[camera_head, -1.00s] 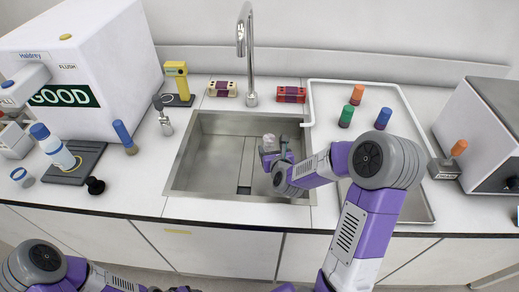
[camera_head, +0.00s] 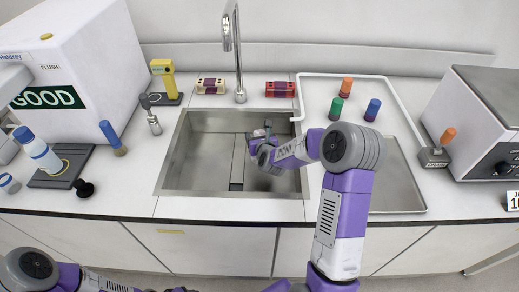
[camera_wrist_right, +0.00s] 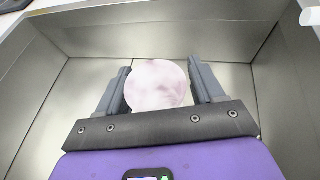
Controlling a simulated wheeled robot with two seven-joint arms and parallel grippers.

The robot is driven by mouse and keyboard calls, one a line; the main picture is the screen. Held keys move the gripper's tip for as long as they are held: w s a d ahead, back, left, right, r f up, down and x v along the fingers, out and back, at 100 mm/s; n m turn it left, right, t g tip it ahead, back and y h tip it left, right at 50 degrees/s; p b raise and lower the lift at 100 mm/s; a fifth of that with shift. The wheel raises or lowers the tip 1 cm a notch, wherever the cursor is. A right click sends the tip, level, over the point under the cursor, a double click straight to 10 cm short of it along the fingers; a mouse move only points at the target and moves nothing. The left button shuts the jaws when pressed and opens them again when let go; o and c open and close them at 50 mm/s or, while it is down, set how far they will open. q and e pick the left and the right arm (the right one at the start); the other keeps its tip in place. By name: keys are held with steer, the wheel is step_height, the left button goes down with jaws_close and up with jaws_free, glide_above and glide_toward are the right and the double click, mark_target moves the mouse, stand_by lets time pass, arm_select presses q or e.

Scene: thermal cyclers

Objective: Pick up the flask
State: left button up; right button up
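The flask (camera_head: 259,132) is a small pale, clear thing at the tip of my right gripper (camera_head: 263,138), over the back right part of the sink. It is partly hidden by the gripper in the head view. My left arm is at the bottom left of the head view. Its gripper is mostly cut off by the bottom edge, so its fingers do not show.
The steel sink (camera_head: 205,165) has a tall faucet (camera_head: 238,60) behind it. A white tray (camera_head: 400,130) with coloured tubes lies to the right. A white GOOD machine (camera_head: 95,70) stands left, and a heater box (camera_head: 485,125) stands far right.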

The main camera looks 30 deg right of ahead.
steer(key=c, duration=1)
steer(key=shift+r, duration=0.15)
